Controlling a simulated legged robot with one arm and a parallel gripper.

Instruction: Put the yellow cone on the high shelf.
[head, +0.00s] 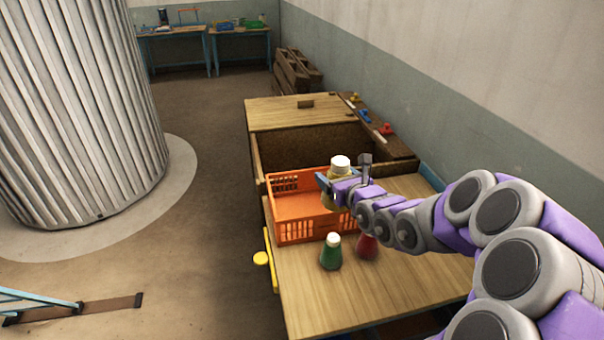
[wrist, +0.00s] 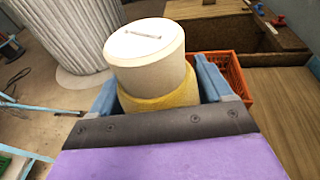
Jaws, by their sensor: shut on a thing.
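The yellow cone (head: 328,199) has a white cap and is held by my gripper (head: 335,180), beside and above the orange crate. In the wrist view the yellow cone (wrist: 160,100) stands between the two blue fingers of my gripper (wrist: 157,90), white cap up. My gripper is shut on it. The arm hides part of the cone in the head view. I cannot make out a high shelf in these views.
An orange crate (head: 283,238) stands on the wooden table (head: 320,300). A green cone (head: 331,253) and a red cone (head: 367,247) stand in front of it. Behind is an open wooden bin (head: 300,148). A ribbed column (head: 80,110) stands left; floor between is clear.

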